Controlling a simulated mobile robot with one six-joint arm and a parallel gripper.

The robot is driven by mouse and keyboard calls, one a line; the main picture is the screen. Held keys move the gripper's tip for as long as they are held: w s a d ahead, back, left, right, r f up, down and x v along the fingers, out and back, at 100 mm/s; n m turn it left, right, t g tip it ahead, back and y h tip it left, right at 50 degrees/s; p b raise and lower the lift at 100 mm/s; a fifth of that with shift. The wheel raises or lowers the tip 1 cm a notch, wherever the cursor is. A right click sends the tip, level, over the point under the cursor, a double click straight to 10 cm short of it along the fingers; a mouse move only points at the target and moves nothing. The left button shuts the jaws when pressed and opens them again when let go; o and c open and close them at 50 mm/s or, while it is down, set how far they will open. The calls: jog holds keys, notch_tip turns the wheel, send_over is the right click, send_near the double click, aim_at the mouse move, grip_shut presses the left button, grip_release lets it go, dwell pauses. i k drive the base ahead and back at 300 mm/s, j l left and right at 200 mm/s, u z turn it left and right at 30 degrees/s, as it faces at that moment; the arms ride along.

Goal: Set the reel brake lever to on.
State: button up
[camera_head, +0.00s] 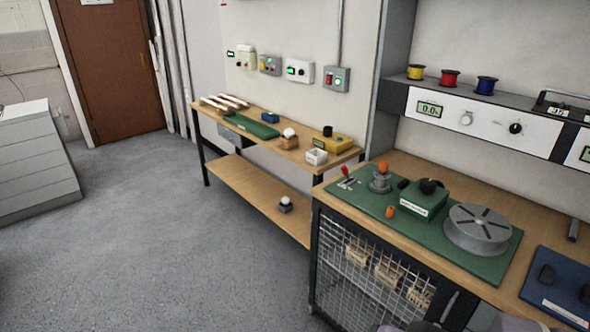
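A green board (455,255) lies on the wooden bench at right. A grey reel (478,226) with slots in its top sits at the board's right end. A green box (424,199) with a black knob and a small unreadable label stands left of it. A red-tipped lever (346,172) stands at the board's left end. An orange-topped grey fitting (382,180) is beside it, and a separate orange handle (390,211) is at the front edge. I cannot tell which of these is the reel brake lever, or its setting.
A blue board (560,283) lies right of the green one. A wire-mesh cabinet (365,270) is under the bench. A lower wooden table (270,150) with small parts stands behind left. A grey cabinet (35,160) stands at far left, with open floor (180,240) between.

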aim_at(344, 168)
jog(key=i+j+z, duration=0.3)
jog(key=i+j, duration=0.35)
jog(key=j, duration=0.15)
